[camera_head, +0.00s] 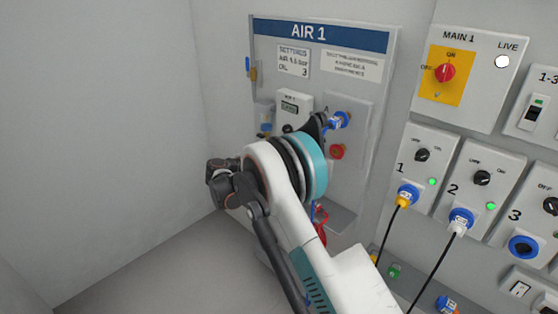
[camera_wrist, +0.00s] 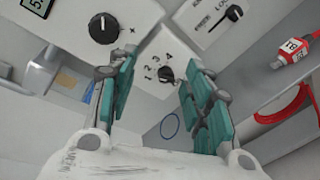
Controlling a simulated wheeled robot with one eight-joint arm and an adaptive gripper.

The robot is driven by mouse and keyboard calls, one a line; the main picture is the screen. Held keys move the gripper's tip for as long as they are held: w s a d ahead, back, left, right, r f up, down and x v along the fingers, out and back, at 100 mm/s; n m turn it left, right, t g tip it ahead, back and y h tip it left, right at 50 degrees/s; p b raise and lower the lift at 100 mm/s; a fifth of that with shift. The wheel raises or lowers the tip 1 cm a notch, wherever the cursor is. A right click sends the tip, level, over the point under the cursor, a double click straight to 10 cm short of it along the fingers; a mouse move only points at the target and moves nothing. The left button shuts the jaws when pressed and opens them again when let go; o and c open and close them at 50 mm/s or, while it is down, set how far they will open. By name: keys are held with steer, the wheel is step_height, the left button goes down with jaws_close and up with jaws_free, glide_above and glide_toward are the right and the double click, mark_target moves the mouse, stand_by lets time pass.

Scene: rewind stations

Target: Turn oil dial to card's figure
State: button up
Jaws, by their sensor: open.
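The settings card (camera_head: 293,62) on the AIR 1 panel (camera_head: 377,75) appears to read AIR 4.5 bar and OIL 3. In the wrist view, a small black dial (camera_wrist: 166,74) sits on a pale plate marked 1 to 4, which fits the oil dial. I cannot tell which figure its pointer marks. My gripper (camera_wrist: 158,76) is open, with its teal-padded fingers on either side of the dial in the picture. Nothing is held, and contact with the dial cannot be told. In the head view my arm hides the dial and most of the gripper.
A larger black knob (camera_wrist: 103,28) with a plus mark and a black lever-like knob (camera_wrist: 233,13) are close by. The MAIN 1 switch (camera_head: 445,73) and numbered sockets stand right of the panel.

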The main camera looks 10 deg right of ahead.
steer(key=a+f+n+t+h, duration=0.1)
steer(key=a+f+n, duration=0.1)
steer(key=a+f, duration=0.4)
steer(key=b+x, duration=0.3)
steer(key=x, duration=1.1)
steer(key=shift+w+f+t+h+b, duration=0.25)
steer(key=shift+f+t+h+b, duration=0.05)
steer(key=shift+f+h+b, duration=0.1)
steer(key=shift+d+r, duration=0.1)
steer(key=c, duration=1.1)
